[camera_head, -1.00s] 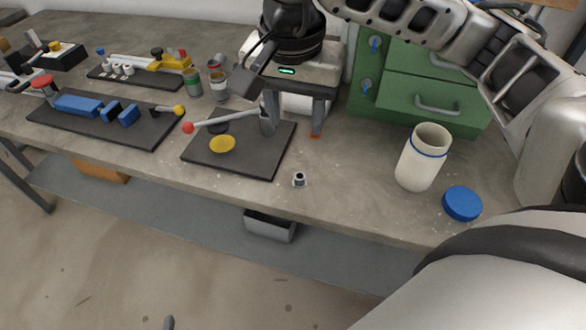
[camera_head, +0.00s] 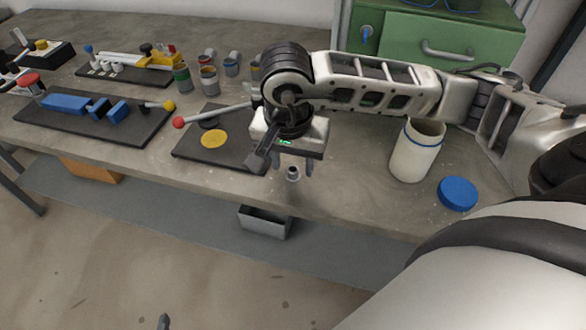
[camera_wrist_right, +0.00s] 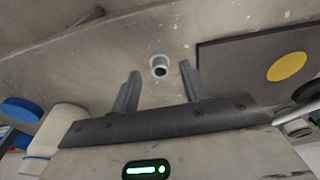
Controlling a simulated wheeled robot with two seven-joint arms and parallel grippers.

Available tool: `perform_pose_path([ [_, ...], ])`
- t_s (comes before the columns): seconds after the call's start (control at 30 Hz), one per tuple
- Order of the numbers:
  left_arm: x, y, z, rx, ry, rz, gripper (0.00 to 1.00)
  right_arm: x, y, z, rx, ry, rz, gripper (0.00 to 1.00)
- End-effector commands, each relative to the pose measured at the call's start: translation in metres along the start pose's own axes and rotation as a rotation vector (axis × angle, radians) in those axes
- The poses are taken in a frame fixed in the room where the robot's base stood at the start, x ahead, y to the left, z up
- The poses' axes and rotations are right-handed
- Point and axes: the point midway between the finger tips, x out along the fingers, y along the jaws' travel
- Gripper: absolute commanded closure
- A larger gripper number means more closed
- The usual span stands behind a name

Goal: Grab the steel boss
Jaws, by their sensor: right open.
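The steel boss (camera_head: 292,173) is a small light-grey ring-shaped piece standing on the bare worktop near its front edge. In the right wrist view the steel boss (camera_wrist_right: 159,66) shows its dark bore, just beyond the fingertips and roughly midway between them. My right gripper (camera_head: 291,168) is above the worktop at the boss, with its fingers on either side in the picture. In the wrist view the right gripper (camera_wrist_right: 160,68) is open and empty. My left gripper is not in view.
A cream jar (camera_head: 412,158) and a blue lid (camera_head: 458,193) stand to the right. The worktop's front edge is close to the boss.

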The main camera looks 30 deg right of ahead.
Motion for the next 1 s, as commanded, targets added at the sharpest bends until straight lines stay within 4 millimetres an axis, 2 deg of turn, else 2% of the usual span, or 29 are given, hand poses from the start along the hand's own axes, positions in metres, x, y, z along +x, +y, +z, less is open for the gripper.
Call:
perform_pose_path([
  [0.1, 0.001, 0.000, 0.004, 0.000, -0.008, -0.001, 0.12, 0.011, 0.000, 0.000, 0.001, 0.000, 0.000, 0.55],
  [0.37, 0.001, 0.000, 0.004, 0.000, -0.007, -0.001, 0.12, 0.013, 0.000, 0.000, 0.000, 0.001, -0.001, 0.55],
  [0.5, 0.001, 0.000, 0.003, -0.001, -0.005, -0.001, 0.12, 0.013, 0.000, 0.000, 0.000, 0.001, -0.001, 0.94],
  [0.53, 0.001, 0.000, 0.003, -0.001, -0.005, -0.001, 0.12, 0.013, 0.000, 0.000, 0.000, 0.001, -0.001, 1.00],
  [0.87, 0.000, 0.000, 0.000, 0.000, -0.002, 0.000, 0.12, 0.010, 0.000, -0.001, 0.001, 0.001, -0.002, 1.00],
  [1.0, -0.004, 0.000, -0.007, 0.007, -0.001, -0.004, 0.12, -0.007, 0.001, -0.004, 0.004, 0.003, -0.003, 1.00],
])
